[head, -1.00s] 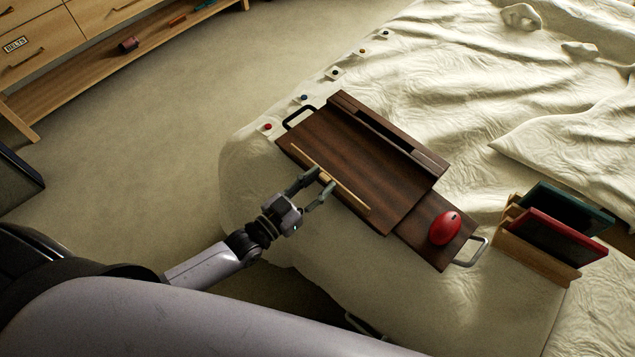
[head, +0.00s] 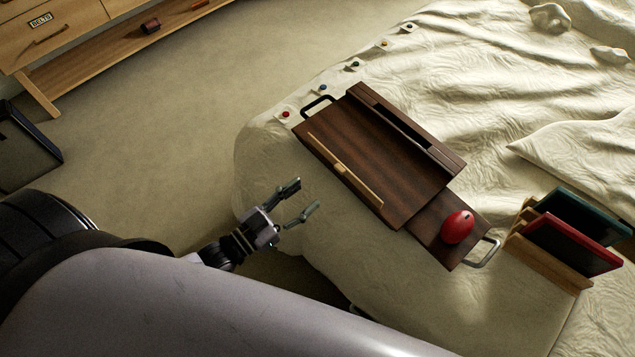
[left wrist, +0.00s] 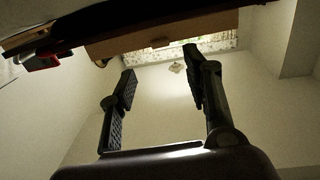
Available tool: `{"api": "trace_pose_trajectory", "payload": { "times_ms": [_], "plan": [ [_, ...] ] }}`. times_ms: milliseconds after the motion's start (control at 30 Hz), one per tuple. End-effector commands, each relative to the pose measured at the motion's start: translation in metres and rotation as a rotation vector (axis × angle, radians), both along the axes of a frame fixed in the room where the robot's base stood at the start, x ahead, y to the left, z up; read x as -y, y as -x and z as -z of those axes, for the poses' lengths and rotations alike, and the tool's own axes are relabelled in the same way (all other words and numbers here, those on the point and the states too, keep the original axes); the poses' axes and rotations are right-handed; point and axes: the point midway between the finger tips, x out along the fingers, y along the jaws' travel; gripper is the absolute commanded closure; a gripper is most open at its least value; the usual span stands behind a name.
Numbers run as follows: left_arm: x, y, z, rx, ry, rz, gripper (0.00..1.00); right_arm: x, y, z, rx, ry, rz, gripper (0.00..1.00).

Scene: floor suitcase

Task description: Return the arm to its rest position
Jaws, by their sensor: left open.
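My left gripper (head: 296,202) is open and empty in the head view. It is beside the bed, to the lower left of the dark wooden lap tray and apart from it. In the left wrist view its two fingers (left wrist: 160,85) are spread with nothing between them. My right gripper is not in view.
The dark lap tray (head: 350,145) lies on the bed (head: 460,90), with a light wooden strip (head: 345,170) on its near edge. A red mouse (head: 457,227) sits on its side panel. A wooden rack (head: 545,257) holds books at the right. Open floor (head: 170,150) lies left.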

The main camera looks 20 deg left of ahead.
Motion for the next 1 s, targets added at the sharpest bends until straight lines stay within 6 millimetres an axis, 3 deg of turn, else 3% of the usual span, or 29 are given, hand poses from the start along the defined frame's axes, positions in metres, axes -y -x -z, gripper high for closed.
{"api": "trace_pose_trajectory", "payload": {
  "times_ms": [233,800,867,933,1000],
  "plan": [
    [-0.011,0.020,0.000,0.001,0.000,0.000,0.55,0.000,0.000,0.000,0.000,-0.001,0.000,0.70],
    [-0.012,0.020,0.003,-0.005,-0.004,-0.002,0.55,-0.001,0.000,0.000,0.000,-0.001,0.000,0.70],
    [-0.014,0.020,0.011,-0.023,-0.019,-0.011,0.55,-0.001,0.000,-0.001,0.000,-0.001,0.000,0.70],
    [-0.021,0.018,0.033,-0.069,-0.053,-0.032,0.55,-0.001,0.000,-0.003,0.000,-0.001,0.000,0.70],
    [-0.032,0.019,0.067,-0.147,-0.106,-0.065,0.55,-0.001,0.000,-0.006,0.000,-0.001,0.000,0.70]
  ]
}}
